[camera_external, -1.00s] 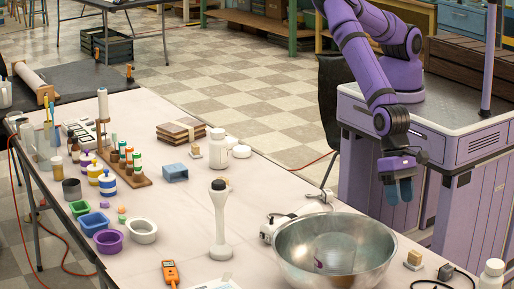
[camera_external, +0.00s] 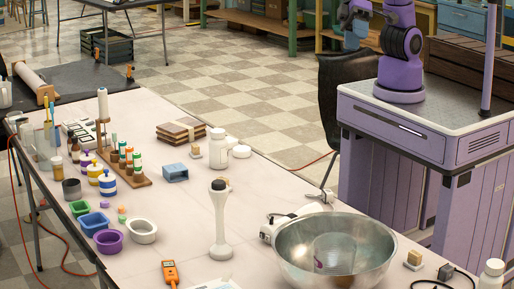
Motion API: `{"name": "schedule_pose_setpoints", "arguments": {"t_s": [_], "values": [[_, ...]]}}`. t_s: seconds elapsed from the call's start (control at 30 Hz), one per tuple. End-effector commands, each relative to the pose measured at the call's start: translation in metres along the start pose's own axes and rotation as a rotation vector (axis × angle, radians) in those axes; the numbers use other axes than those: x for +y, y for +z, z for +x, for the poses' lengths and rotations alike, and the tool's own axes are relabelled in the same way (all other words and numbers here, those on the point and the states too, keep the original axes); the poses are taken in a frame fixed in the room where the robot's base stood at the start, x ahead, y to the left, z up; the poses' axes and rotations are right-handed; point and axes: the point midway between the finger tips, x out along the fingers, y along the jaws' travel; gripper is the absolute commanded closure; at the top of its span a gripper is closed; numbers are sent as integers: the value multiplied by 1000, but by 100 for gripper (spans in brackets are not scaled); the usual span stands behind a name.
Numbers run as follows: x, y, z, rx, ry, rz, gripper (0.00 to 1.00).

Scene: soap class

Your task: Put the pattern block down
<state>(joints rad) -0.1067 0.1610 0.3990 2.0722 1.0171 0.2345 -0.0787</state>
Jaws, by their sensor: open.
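I cannot tell for sure which item is the pattern block. A small tan block (camera_external: 413,258) sits on the table's right part, beside the steel bowl (camera_external: 335,255). A similar small block (camera_external: 196,151) sits further back, next to a white jar.
The long white table (camera_external: 270,195) holds a white stick blender (camera_external: 219,220), a blue box (camera_external: 175,173), brown slabs (camera_external: 181,132), coloured moulds (camera_external: 94,222) and bottles. A dark chair (camera_external: 345,95) stands between the table and my base. The table's middle has bare patches.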

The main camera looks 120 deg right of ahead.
Motion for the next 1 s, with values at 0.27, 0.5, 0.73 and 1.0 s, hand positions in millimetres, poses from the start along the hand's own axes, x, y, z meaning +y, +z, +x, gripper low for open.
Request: {"name": "schedule_pose_setpoints", "arguments": {"t_s": [0.27, 0.5, 0.73, 1.0], "values": [[40, 9, -115, 13, 107, -239, 54], [95, 32, -206, 13, 255, -383, 54], [159, 66, -285, 10, 422, -462, 54], [218, 102, -341, 0, 574, -490, 54]]}}
